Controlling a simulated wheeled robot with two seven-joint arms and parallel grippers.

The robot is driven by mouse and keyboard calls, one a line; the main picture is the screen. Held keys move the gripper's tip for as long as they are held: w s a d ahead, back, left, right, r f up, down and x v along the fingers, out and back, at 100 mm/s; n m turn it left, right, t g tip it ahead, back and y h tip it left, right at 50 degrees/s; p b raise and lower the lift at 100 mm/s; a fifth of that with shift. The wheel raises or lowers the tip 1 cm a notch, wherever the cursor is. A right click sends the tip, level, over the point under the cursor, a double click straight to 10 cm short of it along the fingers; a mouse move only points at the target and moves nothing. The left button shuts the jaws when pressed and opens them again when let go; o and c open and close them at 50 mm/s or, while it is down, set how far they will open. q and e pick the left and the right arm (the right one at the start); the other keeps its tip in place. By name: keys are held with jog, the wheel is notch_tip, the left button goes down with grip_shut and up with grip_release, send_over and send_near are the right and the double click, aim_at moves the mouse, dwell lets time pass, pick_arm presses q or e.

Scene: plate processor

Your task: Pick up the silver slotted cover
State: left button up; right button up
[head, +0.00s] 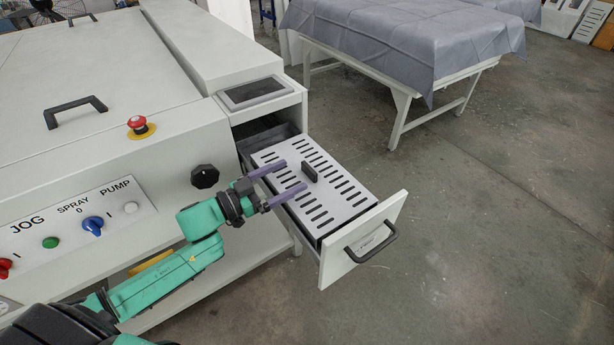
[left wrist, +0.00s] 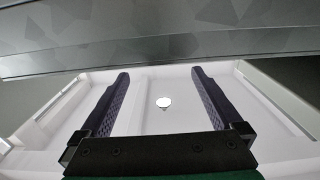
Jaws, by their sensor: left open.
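I cannot tell the height gap to the cover. In the left wrist view the open fingers (left wrist: 163,85) show with nothing held between them. My right gripper is not in view.
The drawer sticks out of the white machine (head: 100,140), with a black handle (head: 371,241) on its front. A black knob (head: 205,176) and a red emergency button (head: 137,124) are close by. A cloth-covered table (head: 400,40) stands behind. The floor to the right is clear.

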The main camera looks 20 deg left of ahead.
aim_at(307, 169)
pick_arm(q)
jog(key=shift+x, duration=1.1)
jog(key=p+x, duration=0.1)
jog(key=x, duration=0.3)
jog(key=shift+d+f, duration=0.1)
jog(key=shift+w+d+f, duration=0.2)
jog(key=shift+w+f, duration=0.05)
jog(key=shift+w, duration=0.05)
jog(key=shift+s+a, duration=0.1)
jog(key=c, duration=1.1)
jog(key=shift+r, duration=0.1)
grip_shut()
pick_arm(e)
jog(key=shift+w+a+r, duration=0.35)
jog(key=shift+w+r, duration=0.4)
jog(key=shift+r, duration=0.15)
